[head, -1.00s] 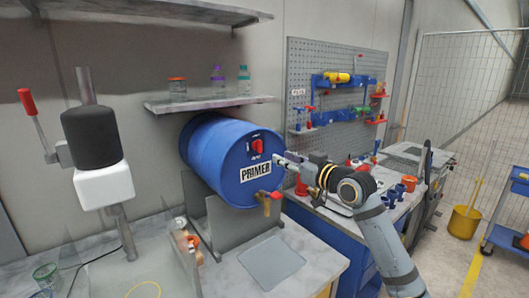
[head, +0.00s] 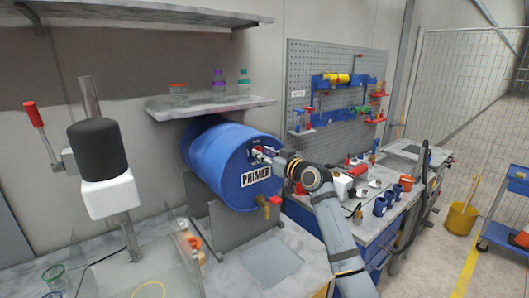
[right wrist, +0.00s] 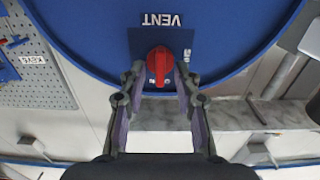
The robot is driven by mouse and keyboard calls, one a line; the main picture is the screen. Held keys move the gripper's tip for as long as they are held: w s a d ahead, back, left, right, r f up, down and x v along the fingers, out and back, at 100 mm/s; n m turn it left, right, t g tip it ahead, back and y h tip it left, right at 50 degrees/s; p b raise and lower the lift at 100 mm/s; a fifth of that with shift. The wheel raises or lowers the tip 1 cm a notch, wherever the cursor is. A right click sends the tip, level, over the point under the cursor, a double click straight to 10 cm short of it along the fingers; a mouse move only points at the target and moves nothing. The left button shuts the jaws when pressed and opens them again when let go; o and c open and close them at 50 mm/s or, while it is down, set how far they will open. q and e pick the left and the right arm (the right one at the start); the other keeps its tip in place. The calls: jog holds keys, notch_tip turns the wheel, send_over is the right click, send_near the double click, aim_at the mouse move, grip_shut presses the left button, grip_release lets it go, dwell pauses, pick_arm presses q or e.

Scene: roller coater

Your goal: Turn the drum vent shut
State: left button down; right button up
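The blue drum (head: 215,160) lies on its side in a grey cradle, with a PRIMER label on its end. The red vent knob (right wrist: 160,64) sits on a dark plate marked VENT on the drum end; in the right wrist view the picture is upside down. My right gripper (head: 262,155) is at the vent and partly hides it in the head view. In the right wrist view its two fingers (right wrist: 160,80) stand on either side of the knob, with it between their tips; whether they touch is hard to tell. My left gripper does not show.
A brass tap (head: 269,205) hangs low on the drum end. A shelf (head: 210,104) with jars is above the drum. A workbench (head: 375,228) with cups and tools stands to the right, below a pegboard (head: 302,85). A grey mat (head: 271,262) lies bare in front.

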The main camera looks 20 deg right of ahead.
grip_shut()
jog(key=shift+a+f+n+b, duration=0.1)
jog(key=shift+n+b, duration=2.1)
jog(key=shift+n, duration=0.75)
jog(key=shift+a+f+n+b, duration=0.1)
jog(key=shift+f+n+b, duration=0.05)
jog(key=shift+n+b, duration=2.5)
jog(key=shift+a+f+n+b, duration=0.1)
jog(key=shift+n+b, duration=1.7)
jog(key=shift+n, duration=1.5)
